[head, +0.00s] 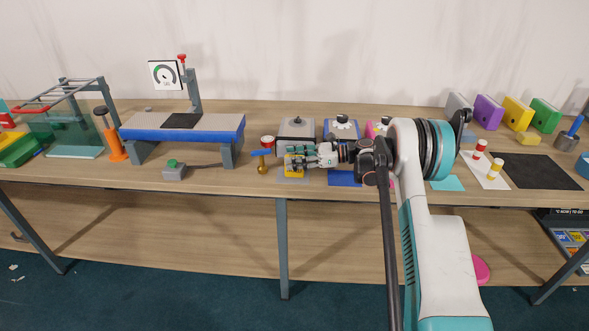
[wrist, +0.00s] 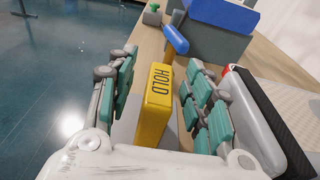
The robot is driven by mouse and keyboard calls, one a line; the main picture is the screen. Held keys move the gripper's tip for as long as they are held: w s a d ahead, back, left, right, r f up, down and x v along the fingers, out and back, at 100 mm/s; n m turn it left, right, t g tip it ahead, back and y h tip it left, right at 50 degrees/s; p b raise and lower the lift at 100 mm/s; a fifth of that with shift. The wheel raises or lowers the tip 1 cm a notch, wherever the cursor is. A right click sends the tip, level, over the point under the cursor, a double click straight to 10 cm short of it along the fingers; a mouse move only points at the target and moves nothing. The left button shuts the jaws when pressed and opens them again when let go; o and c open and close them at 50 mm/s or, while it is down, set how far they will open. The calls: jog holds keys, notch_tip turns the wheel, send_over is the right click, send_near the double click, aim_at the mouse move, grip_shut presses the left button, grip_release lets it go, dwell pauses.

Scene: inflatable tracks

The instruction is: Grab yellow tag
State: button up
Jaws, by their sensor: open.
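The yellow tag (wrist: 156,103), marked "HOLD", stands between the two teal-padded fingers of my gripper (wrist: 162,62) in the wrist view. The fingers are open, one on each side of it, with visible gaps at both sides. In the head view the yellow tag (head: 293,172) shows near the table's front edge, partly covered by my gripper (head: 290,161). Its lower end is hidden by my gripper body in the wrist view.
A brass valve with a blue handle (head: 262,154) stands just left of the tag; the handle (wrist: 175,40) lies beyond it in the wrist view. A grey box with a green button (head: 174,171) and a blue-edged bench (head: 180,134) are farther left. Grey boxes (head: 296,129) stand behind.

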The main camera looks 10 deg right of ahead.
grip_shut()
jog(key=shift+r, duration=0.1)
